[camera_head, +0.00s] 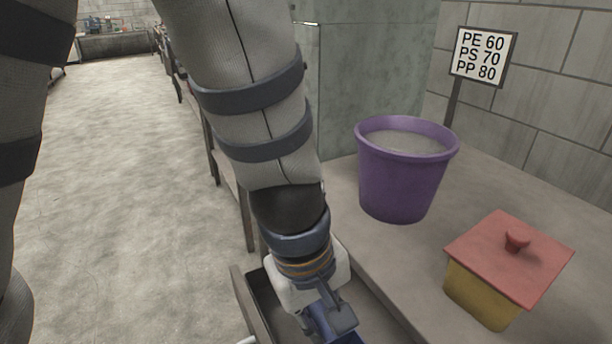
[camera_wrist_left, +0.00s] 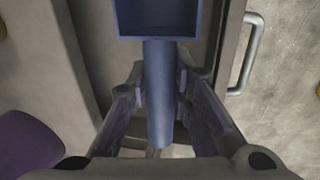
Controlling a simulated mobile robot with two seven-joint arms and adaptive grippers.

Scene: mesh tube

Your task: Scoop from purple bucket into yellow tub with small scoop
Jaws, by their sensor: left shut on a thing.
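My left gripper (camera_head: 328,318) reaches down over an open drawer (camera_head: 258,302). In the left wrist view its fingers (camera_wrist_left: 160,95) are shut on the handle of a blue scoop (camera_wrist_left: 158,75), whose square bowl (camera_wrist_left: 155,18) is cut off at the top. In the head view the scoop is mostly hidden. The purple bucket (camera_head: 400,185) stands upright on the counter, holding pale grey material (camera_head: 403,142). The yellow tub (camera_head: 480,296) stands nearer at the right, covered by a red lid (camera_head: 508,262) with a knob. My right gripper is not in view.
The counter (camera_head: 365,240) is clear between bucket and tub. A sign (camera_head: 482,57) on a post reads PE 60, PS 70, PP 80. A grey-green block (camera_head: 375,70) stands behind the bucket. The drawer has a metal handle (camera_wrist_left: 248,52). Open floor (camera_head: 120,200) lies to the left.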

